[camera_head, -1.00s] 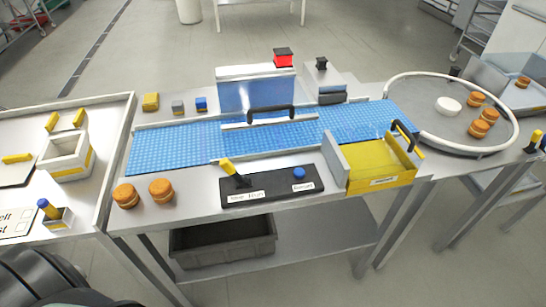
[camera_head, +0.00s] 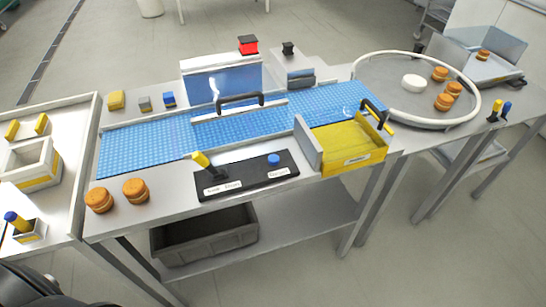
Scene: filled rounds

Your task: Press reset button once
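A black control panel (camera_head: 247,178) lies at the front edge of the conveyor table. On its right part is a round blue button (camera_head: 273,160) with a white label in front of it; the label text is too small to read surely. On its left part is a yellow-handled lever (camera_head: 203,162) with another white label. Neither gripper is in view. A dark rounded part of my own body shows at the bottom left corner. Nothing touches the panel.
A blue conveyor (camera_head: 150,145) runs behind the panel. A yellow tray (camera_head: 345,143) stands right of it, two orange-brown rounds (camera_head: 134,190) to its left. A round turntable (camera_head: 390,85) with several rounds is at right. A grey crate (camera_head: 205,237) sits on the lower shelf.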

